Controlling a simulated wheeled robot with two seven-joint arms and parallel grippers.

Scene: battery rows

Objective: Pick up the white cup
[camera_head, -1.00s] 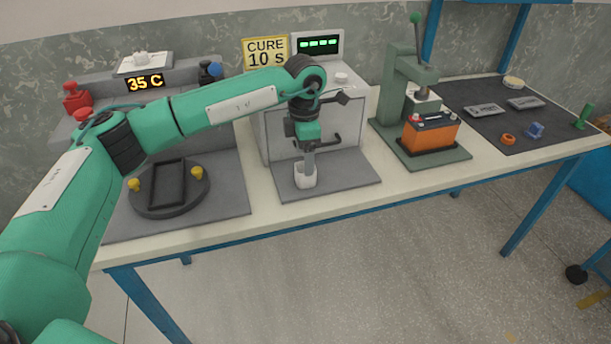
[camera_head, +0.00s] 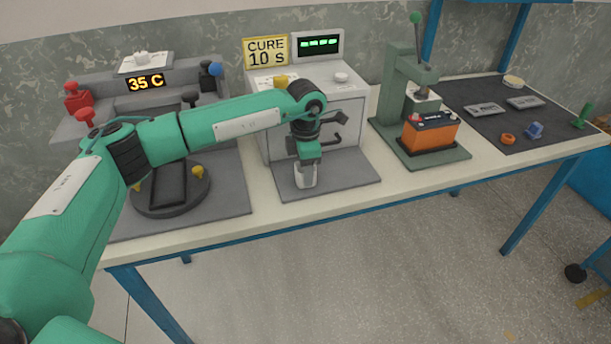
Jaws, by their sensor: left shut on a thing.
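The white cup (camera_head: 305,182) is small and stands at the front of the grey mat before the curing oven, in the middle of the table. My left gripper (camera_head: 306,170) points down at it from above and is shut on it. The fingers hide part of the cup. I cannot tell whether the cup still touches the mat. My right gripper is not in view.
The oven (camera_head: 345,125) with a "CURE 10 S" sign (camera_head: 266,51) stands right behind the gripper. A round dark fixture (camera_head: 180,205) lies to the left. A green press (camera_head: 400,85) with an orange battery (camera_head: 430,135) stands to the right. A dark mat (camera_head: 500,130) holds small parts.

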